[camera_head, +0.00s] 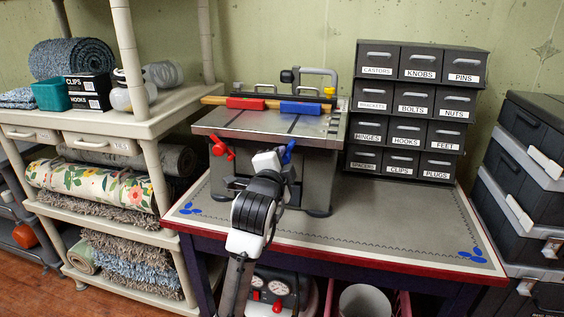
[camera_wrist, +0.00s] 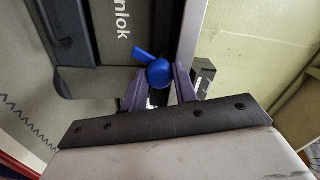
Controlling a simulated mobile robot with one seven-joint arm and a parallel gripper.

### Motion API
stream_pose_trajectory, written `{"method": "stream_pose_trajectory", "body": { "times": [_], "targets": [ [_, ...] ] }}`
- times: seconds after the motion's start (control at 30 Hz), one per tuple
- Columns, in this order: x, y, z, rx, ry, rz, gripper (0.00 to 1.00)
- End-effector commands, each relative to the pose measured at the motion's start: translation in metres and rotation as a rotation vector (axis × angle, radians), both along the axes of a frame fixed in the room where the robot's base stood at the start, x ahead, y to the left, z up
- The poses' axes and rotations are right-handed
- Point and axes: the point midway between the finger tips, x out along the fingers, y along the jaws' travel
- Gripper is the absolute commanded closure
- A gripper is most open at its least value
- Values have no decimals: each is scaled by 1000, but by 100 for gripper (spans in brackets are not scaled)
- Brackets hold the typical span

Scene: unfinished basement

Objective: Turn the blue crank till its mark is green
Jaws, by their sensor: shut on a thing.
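The blue crank (camera_head: 288,151) is on the front of a grey bench machine (camera_head: 322,168), at its right side. In the wrist view its round hub and one short arm (camera_wrist: 157,72) show between my two purple fingers. My gripper (camera_wrist: 159,82) is shut on the crank; in the head view my wrist hides the fingers and part of the crank. A red crank (camera_head: 221,147) is on the machine's left side. I cannot make out the blue crank's mark or its colour in either view.
The machine stands on a workbench (camera_head: 400,226) with a red front edge. A red block (camera_head: 245,103) and a blue block (camera_head: 300,108) sit on its top. Labelled drawers (camera_head: 413,147) stand behind right, a shelf (camera_head: 150,125) at left, dark cases (camera_head: 530,180) at right. The bench's front right is clear.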

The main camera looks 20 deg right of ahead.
Motion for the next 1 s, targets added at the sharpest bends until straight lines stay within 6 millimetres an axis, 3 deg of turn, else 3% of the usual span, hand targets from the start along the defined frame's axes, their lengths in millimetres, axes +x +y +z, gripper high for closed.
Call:
{"method": "stream_pose_trajectory", "body": {
  "times": [0.13, 0.17, 0.33, 0.73, 1.0],
  "targets": [
    [0, -1, -1, 1, 4, -1, 94],
    [0, -1, -1, 1, 4, -1, 70],
    [0, 0, -1, 1, 3, -1, 50],
    [-8, 6, 0, -2, 0, 0, 50],
    [-55, 37, 2, -3, -1, 1, 50]
  ]
}}
